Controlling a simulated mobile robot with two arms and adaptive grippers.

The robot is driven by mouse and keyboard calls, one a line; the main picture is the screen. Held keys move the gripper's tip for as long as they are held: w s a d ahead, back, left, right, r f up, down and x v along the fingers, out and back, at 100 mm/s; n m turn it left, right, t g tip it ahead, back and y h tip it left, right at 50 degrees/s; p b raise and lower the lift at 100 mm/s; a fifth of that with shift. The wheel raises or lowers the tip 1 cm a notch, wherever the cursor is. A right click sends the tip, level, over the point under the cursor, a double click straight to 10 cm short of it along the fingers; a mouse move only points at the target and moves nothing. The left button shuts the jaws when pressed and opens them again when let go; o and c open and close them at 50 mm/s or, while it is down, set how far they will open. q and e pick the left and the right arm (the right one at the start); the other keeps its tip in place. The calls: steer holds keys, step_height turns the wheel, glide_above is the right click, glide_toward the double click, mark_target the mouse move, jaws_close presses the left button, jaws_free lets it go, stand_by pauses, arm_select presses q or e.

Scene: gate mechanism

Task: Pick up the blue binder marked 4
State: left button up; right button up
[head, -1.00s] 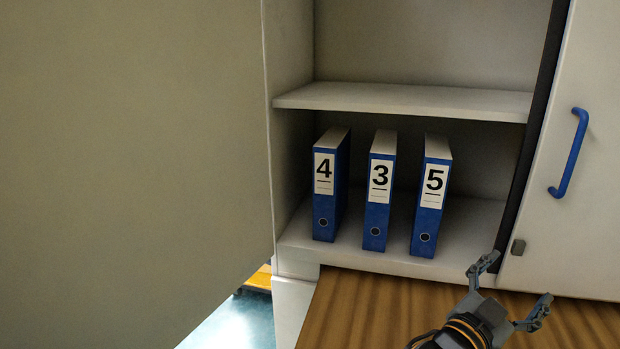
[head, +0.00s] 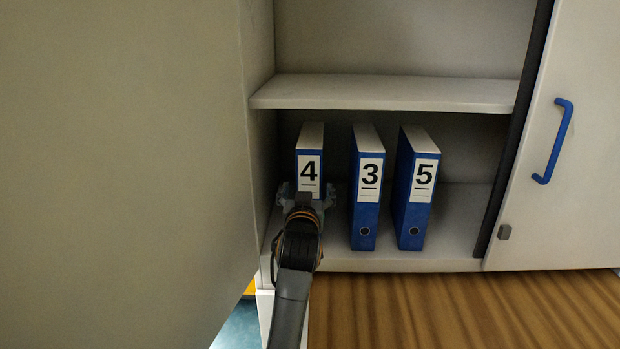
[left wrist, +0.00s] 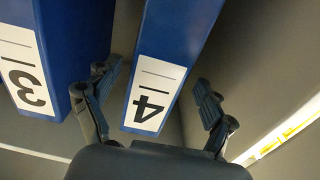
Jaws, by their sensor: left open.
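The blue binder marked 4 (head: 309,170) stands upright on the lower shelf, leftmost of the binders. My left gripper (head: 306,190) is in front of its spine and hides the lower part in the head view. In the left wrist view the open gripper (left wrist: 155,95) has one finger on each side of the binder marked 4 (left wrist: 158,75). One finger is in the gap towards the binder marked 3 (left wrist: 40,60), the other towards the cabinet's side wall. I cannot tell whether either finger touches a binder. My right gripper is not in view.
The binders marked 3 (head: 368,190) and 5 (head: 415,190) stand to the right on the shelf. An upper shelf (head: 390,93) lies above. An open cabinet door (head: 120,170) is close on the left. A door with a blue handle (head: 554,142) is at right.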

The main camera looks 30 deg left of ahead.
arm_select(q)
steer(key=shift+w+a+r+p, duration=0.3)
steer(key=shift+w+a+p, duration=0.2)
steer(key=shift+w, duration=0.35)
steer(key=p+x, duration=0.1)
steer(key=x, duration=0.2)
steer(key=shift+w+r+p, duration=0.25)
steer(key=shift+w+p, duration=0.05)
steer(key=shift+p, duration=0.1)
steer(key=shift+w+a+f, duration=0.15)
steer(key=shift+w+a, duration=0.1)
steer(key=shift+w, duration=0.15)
steer(key=shift+c, duration=0.8)
steer(key=c, duration=1.5)
jaws_close()
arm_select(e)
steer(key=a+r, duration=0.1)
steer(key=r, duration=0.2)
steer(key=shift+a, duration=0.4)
arm_select(q)
steer(key=shift+r, duration=0.25)
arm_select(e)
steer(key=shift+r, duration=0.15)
